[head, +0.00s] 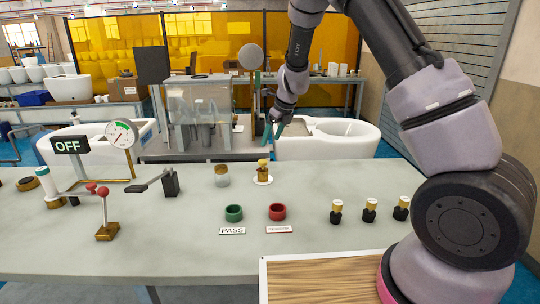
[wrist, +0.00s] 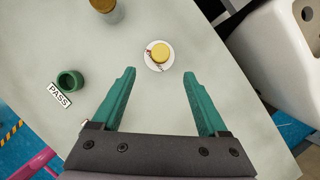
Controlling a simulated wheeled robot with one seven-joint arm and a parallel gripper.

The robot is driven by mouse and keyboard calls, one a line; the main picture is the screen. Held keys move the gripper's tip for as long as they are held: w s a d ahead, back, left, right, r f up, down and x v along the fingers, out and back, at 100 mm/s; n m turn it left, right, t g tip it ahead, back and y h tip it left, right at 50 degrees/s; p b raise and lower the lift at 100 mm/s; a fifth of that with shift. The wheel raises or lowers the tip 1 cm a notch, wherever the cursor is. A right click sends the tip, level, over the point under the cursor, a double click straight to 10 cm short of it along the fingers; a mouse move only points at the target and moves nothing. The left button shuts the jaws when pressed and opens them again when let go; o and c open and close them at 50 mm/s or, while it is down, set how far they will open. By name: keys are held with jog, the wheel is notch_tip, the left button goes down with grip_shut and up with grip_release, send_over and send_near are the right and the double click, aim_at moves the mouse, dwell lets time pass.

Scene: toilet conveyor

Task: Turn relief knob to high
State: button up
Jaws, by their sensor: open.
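A brass knob with a yellow top (head: 263,171) stands upright on a round white plate at the back middle of the grey table; it looks like the relief knob. In the wrist view, the knob (wrist: 160,52) shows from above, with small reddish marks on the white plate's left side. Any high marking is too small to read. My gripper (head: 274,135) has teal fingers and is open and empty. It appears above the knob in the head view. In the wrist view, the knob lies just ahead of the gap between the fingertips (wrist: 160,73), not touching them.
A glass jar with a brown top (head: 221,176) stands left of the knob. Green (head: 233,213) and red (head: 277,212) cups sit nearer me. Several black-and-gold fittings (head: 369,210) stand at right. A gauge (head: 121,135), OFF sign (head: 70,145) and red-handled lever (head: 104,213) are at left.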

aim_at(263, 161)
jog(key=x, duration=1.1)
jog(key=shift+d, duration=0.15)
grip_shut()
